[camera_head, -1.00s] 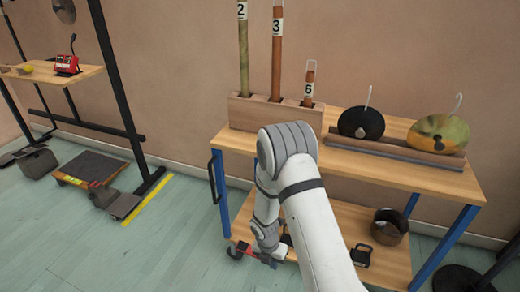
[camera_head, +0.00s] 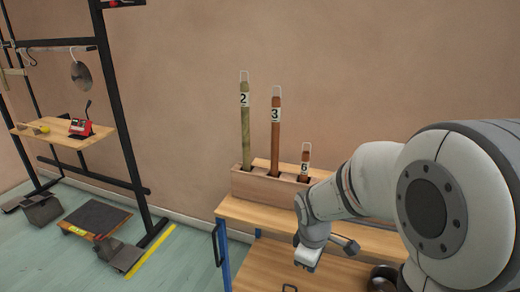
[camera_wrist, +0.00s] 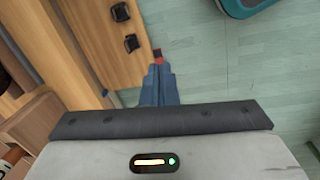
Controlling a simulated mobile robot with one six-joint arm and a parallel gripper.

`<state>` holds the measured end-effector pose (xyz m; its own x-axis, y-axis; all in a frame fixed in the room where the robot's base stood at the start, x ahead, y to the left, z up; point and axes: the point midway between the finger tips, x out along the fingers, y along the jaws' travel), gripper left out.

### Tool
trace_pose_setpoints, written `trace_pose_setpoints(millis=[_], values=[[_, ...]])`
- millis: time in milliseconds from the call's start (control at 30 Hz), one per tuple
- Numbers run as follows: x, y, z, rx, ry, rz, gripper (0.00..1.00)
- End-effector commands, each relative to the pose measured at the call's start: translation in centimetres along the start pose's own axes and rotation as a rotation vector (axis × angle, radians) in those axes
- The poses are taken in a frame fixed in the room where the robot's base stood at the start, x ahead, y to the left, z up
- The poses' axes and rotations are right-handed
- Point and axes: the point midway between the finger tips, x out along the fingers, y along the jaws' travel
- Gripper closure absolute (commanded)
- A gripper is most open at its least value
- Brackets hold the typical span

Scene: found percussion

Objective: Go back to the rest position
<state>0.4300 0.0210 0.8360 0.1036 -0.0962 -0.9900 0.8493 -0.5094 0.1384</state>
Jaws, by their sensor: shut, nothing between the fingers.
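My gripper (camera_wrist: 158,62) shows in the wrist view with its blue fingers together, red at the tips, and nothing between them. It points over the lower wooden shelf and the floor beside it. In the head view my arm (camera_head: 370,180) reaches in from the right, bent at the elbow, with the wrist hanging in front of the cart (camera_head: 262,215). The fingers cannot be made out in the head view.
A wooden block (camera_head: 262,186) on the cart holds tubes numbered 2 (camera_head: 245,130), 3 (camera_head: 275,135) and 6 (camera_head: 305,165), close behind my wrist. Two black weights (camera_wrist: 122,12) (camera_wrist: 131,43) lie on the lower shelf.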

Motion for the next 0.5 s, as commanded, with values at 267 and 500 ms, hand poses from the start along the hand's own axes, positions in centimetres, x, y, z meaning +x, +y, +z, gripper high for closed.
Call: trace_pose_setpoints(millis=[267, 500], values=[[-13.9, -3.3, 5.8, 0.61, 0.089, 0.009, 1.0], [-19.2, -6.3, 8.5, 0.958, 0.145, -0.015, 1.0]])
